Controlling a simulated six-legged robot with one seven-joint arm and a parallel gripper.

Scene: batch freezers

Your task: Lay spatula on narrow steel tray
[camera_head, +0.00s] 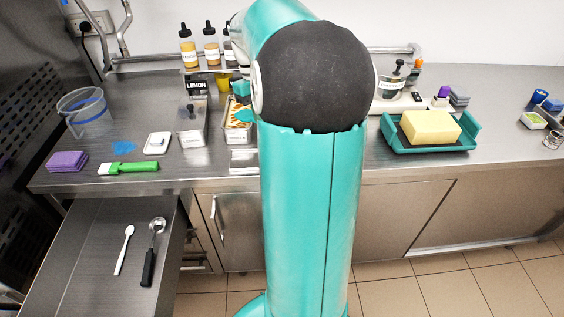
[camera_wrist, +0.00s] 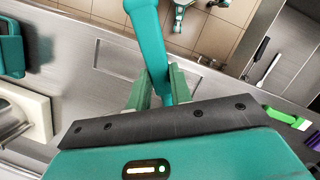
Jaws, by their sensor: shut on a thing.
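My gripper (camera_wrist: 160,88) shows in the wrist view with its two fingers on either side of a teal handle, which I take to be the spatula (camera_wrist: 146,35). The handle stretches away from the fingers toward the top of that view. The rest of the spatula is hidden by the gripper body. The narrow steel tray (camera_wrist: 112,64) lies on the counter beyond the fingers, with the handle crossing in front of it. In the head view the tray (camera_head: 243,161) is partly hidden by my arm. Small teal parts show left of my arm there; I cannot tell which they are.
A green-handled brush (camera_head: 130,168), purple pads (camera_head: 67,161) and a clear jug (camera_head: 82,108) stand on the left counter. An open drawer (camera_head: 85,250) holds two spoons. A teal tray with a yellow block (camera_head: 430,127) is at right. Bottles (camera_head: 187,48) stand at the back.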

